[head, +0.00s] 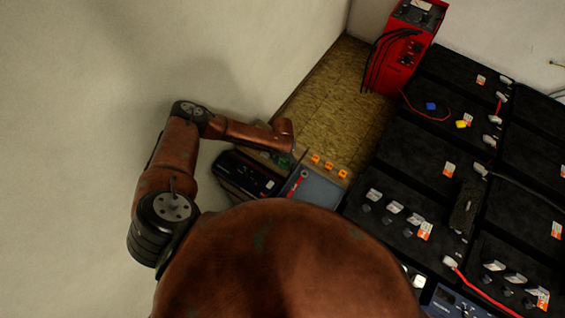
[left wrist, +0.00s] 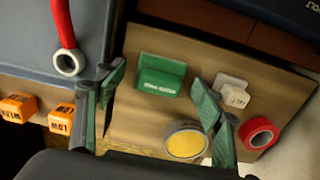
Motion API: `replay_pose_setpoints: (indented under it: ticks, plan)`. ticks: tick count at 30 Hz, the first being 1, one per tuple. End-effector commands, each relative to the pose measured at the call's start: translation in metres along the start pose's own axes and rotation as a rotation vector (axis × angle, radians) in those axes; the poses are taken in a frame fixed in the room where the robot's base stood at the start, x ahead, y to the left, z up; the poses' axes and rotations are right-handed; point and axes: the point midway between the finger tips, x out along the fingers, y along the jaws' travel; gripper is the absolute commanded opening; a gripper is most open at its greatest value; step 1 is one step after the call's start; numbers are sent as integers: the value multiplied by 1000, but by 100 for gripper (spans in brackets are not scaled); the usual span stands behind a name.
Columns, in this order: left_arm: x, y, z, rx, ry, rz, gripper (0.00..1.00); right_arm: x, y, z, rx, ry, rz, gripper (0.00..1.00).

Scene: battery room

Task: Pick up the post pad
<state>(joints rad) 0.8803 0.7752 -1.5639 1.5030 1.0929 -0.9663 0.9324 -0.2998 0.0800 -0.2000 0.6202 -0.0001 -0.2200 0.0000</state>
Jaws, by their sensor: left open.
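My left gripper (left wrist: 157,76) is open and empty in the left wrist view, its two green fingers spread over a wooden board (left wrist: 130,122). A green block (left wrist: 162,77) with small white lettering lies between and ahead of the fingertips, apparently untouched. A round grey-rimmed tin with a yellow face (left wrist: 186,142) lies nearer, beside the right finger. I cannot tell for certain which of these is the post pad. In the head view my left gripper (head: 294,150) reaches down over the board, largely hiding what lies there. My right gripper is not in view.
A red tape roll (left wrist: 259,134) and a white block (left wrist: 234,95) lie right of the fingers. A grey-blue case (left wrist: 30,60) with a red-handled tool and orange blocks (left wrist: 61,118) are at left. Black batteries (head: 420,150), a red charger (head: 404,45) and a pale wall surround the spot.

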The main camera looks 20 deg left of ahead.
Motion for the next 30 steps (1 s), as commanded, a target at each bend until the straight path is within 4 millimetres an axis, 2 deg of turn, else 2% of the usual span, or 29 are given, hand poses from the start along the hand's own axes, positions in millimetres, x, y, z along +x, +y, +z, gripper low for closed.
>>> replay_pose_setpoints:
  ticks: [5,21,30]
  plan:
    - [0,0,0,0,0,0,62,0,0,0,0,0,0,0]
    - [0,0,0,0,0,0,26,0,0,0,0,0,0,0]
    - [-2,0,0,0,0,0,25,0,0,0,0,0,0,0]
